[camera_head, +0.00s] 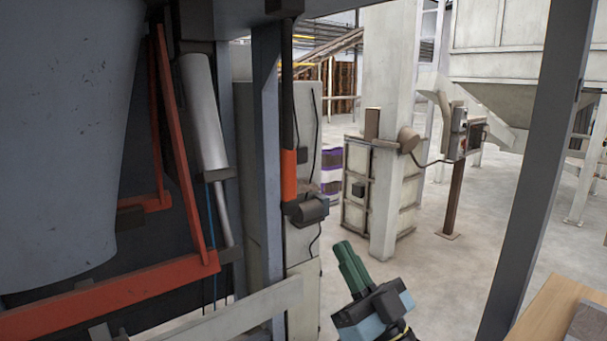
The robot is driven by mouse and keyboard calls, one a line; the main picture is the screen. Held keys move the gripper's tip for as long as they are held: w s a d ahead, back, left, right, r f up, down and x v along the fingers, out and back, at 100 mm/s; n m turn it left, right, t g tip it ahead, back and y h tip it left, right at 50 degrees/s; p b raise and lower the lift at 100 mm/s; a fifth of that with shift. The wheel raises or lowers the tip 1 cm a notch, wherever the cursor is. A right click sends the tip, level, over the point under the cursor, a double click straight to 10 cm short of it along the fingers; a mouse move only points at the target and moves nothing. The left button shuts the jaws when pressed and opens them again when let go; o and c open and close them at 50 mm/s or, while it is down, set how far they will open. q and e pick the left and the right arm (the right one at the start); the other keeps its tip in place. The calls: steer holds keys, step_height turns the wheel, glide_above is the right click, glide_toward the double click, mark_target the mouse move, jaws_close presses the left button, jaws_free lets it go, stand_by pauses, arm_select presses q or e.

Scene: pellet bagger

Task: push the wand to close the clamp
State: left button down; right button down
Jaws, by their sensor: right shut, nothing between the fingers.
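A thin upright dark rod with an orange sleeve (289,176) hangs in front of the grey post, left of centre; it may be the wand. My right gripper (344,248), with green fingers, is at the bottom centre, shut and empty. It shows below and right of the dark block, apart from it in the picture. My left gripper is not in view.
A large grey vessel (65,130) fills the left. A pale cylinder (203,112) stands beside the orange-red bars. A grey post (267,160) and a slanted dark post (535,165) flank the open middle. A wooden surface (548,312) is at the lower right. Concrete floor shows beyond.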

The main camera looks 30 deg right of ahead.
steer(key=shift+s+r, duration=0.2)
steer(key=shift+r, duration=0.1)
steer(key=shift+w+r, duration=0.1)
steer(key=p, duration=0.4)
glide_toward(293, 170)
step_height(293, 170, up, 4)
steer(key=w, duration=0.3)
steer(key=shift+a, duration=0.1)
steer(key=shift+w, duration=0.55)
